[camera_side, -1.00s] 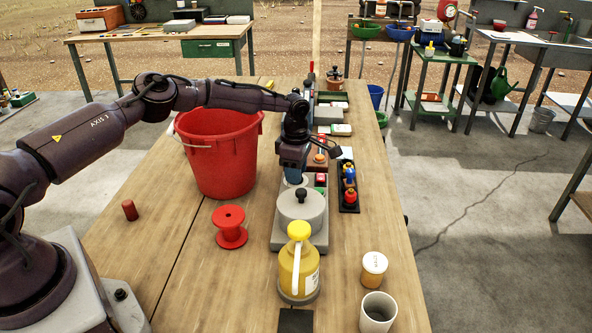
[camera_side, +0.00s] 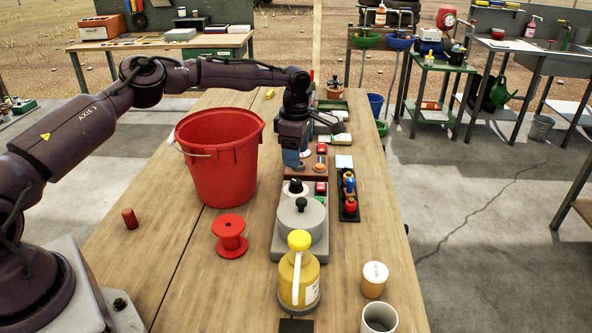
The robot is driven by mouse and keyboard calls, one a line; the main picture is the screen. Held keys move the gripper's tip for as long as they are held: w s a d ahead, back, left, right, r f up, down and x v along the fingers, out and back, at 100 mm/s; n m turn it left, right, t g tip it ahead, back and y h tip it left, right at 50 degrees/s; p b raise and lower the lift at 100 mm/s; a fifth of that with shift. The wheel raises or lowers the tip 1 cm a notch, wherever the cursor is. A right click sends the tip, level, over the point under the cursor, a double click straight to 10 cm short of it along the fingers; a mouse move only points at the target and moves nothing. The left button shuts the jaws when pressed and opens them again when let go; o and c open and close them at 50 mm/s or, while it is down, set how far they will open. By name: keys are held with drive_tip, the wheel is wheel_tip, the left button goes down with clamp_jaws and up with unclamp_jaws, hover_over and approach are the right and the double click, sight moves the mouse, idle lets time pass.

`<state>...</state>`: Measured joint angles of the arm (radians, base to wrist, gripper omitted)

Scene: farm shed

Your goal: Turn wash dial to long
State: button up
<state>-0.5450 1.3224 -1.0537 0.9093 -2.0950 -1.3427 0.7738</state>
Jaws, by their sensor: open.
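A grey washing unit (camera_side: 284,246) stands on the bench, with a round grey lid and black knob on its front part. Behind the lid is a dial (camera_side: 296,187), black on a white face. Its markings are too small to read, so I cannot tell its setting. A red button (camera_side: 321,187) and a green button sit just right of the dial. My gripper (camera_side: 293,164) points down above and behind the dial, apart from it. Its blue fingers show, with nothing seen between them; the gap is hard to make out from here.
A red bucket (camera_side: 221,165) stands close left of my gripper. A black rack (camera_side: 348,207) with coloured pieces is on the right. A yellow jug (camera_side: 299,275) and red spool (camera_side: 230,237) are nearer.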

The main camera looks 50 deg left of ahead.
drive_tip(key=shift+r, duration=2.35)
